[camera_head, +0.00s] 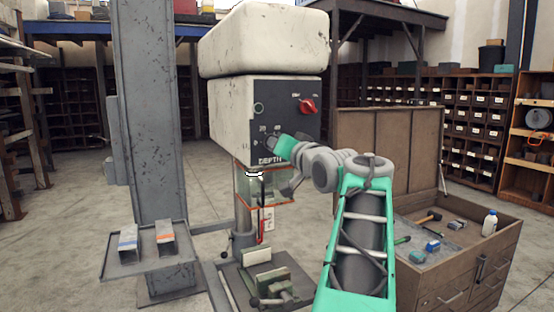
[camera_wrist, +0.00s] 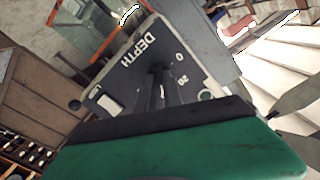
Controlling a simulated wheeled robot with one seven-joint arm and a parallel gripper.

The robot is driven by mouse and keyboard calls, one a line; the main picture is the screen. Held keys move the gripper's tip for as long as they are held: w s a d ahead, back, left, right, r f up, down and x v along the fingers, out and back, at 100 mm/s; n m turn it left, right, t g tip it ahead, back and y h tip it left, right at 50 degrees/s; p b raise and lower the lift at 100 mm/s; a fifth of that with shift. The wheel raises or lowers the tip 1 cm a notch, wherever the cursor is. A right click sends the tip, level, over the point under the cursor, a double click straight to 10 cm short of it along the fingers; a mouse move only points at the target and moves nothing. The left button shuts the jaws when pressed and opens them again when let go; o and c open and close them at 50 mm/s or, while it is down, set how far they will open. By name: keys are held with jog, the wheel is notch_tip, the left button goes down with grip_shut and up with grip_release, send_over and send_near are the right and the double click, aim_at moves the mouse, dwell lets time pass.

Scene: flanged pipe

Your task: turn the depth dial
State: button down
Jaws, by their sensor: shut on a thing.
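The machine's dark front panel (camera_head: 283,95) has the word DEPTH at its lower edge and scale numbers near the dial. My gripper (camera_head: 274,141) reaches to the lower left of this panel and covers the dial in the head view. In the wrist view the panel is tilted, and the dark depth dial (camera_wrist: 158,68) shows between DEPTH and the numbers 0 and 20. My gripper's dark fingers (camera_wrist: 160,92) are shut on it.
A red knob (camera_head: 307,106) sits at the panel's upper right and a round green button (camera_head: 258,108) at its left. A clear guard with red edges (camera_head: 264,187) hangs below. A grey column (camera_head: 150,110) and a side tray (camera_head: 148,258) stand left; a wooden drawer bench (camera_head: 470,262) stands right.

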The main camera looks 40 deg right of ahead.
jog(key=n+b, duration=0.7)
jog(key=n, duration=0.4)
jog(key=shift+n+b, duration=0.3)
jog(key=shift+b, duration=0.05)
dwell(0.4)
jog(key=c, duration=1.5)
grip_release()
jog(key=b+v, duration=0.1)
jog(key=v, duration=0.6)
jog(key=shift+s+a, duration=0.15)
jog(key=shift+s, duration=0.2)
